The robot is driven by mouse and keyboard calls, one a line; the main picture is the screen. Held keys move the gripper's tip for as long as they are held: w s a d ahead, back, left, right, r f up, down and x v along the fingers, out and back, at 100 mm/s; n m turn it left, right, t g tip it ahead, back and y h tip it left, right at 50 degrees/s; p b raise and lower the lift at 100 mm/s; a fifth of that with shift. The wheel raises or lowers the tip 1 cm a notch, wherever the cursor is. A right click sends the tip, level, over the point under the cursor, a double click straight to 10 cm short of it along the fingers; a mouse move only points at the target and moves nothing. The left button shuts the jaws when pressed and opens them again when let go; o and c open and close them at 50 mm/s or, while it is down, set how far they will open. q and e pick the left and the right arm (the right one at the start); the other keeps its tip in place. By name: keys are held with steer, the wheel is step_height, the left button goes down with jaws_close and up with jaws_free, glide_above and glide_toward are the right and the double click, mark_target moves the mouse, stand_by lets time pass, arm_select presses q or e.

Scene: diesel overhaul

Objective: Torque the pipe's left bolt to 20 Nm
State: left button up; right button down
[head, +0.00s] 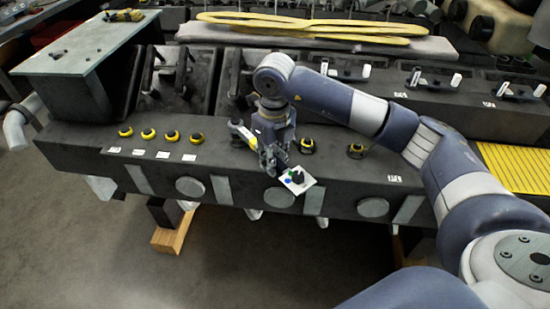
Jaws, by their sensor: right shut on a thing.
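My right gripper (271,160) reaches in from the right and points down over the front part of the dark engine bench. It is shut on a slim grey-and-yellow tool (243,132) whose upper-left end sticks out; the fingers hide its middle. A tilted white plate (298,180) with a black knob and blue and green marks shows just right of the fingertips; I cannot tell whether it belongs to the tool. I cannot make out the pipe's left bolt for certain. My left gripper is not in view.
Several yellow-and-black round pieces (148,134) stand in a row with white labels on the dark ledge. Two more (307,145) (356,151) stand right of the gripper. A grey-green table (85,50) is at upper left, a yellow slatted mat (515,166) at right.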

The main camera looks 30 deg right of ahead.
steer(key=shift+s+a, duration=0.15)
steer(key=shift+a, duration=0.25)
steer(key=shift+a, duration=0.35)
steer(key=shift+m, duration=0.3)
steer(key=shift+a, duration=0.45)
steer(key=shift+a+m, duration=0.1)
steer(key=shift+m, duration=0.2)
steer(key=shift+a+r, duration=0.1)
steer(key=shift+a, duration=0.25)
steer(key=shift+a+m, duration=0.15)
steer(key=shift+m, duration=0.15)
steer(key=shift+a, duration=0.3)
steer(key=shift+m, duration=0.3)
